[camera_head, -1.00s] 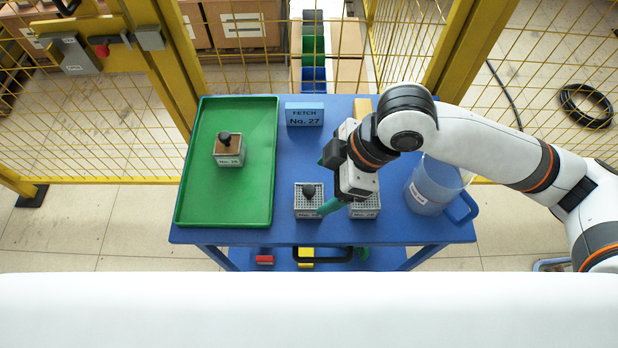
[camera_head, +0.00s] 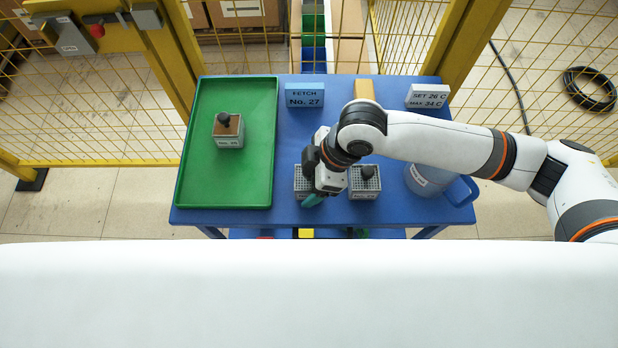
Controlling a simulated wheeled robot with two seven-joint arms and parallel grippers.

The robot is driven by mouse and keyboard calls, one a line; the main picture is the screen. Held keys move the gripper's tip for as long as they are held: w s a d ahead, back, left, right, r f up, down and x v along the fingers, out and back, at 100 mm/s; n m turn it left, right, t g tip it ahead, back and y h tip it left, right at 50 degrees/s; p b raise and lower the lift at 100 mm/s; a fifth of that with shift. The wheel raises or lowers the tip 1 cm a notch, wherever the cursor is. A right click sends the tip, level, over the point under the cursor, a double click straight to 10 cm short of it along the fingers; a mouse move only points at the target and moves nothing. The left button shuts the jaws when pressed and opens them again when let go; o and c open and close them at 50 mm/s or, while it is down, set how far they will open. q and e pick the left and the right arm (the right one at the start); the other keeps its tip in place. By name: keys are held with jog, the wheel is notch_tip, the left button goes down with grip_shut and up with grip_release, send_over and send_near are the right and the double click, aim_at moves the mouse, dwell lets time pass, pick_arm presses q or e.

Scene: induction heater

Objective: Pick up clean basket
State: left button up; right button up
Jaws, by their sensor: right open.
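Two light grey mesh baskets with black knobs stand on the blue table. The left basket (camera_head: 299,187) is mostly hidden under my right gripper (camera_head: 312,199), and its knob is hidden. The right basket (camera_head: 364,190) shows its knob clearly; I cannot read the labels. My right gripper is open, with its teal fingertips at the front of the left basket; I cannot tell whether they touch it. A third basket (camera_head: 228,141) with a brown top stands in the green tray (camera_head: 225,187). My left gripper is not in view.
A blue sign (camera_head: 305,96) reads FETCH No. 27. A white sign (camera_head: 427,96) reads SET 26 C, MAX 34 C. A translucent blue jug (camera_head: 428,184) stands at the right, under my right arm. Yellow mesh fencing (camera_head: 110,120) runs behind the table (camera_head: 290,138).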

jog(key=shift+a+f, duration=0.2)
jog(key=shift+f, duration=0.3)
jog(key=c, duration=1.1)
jog(key=shift+r, duration=0.15)
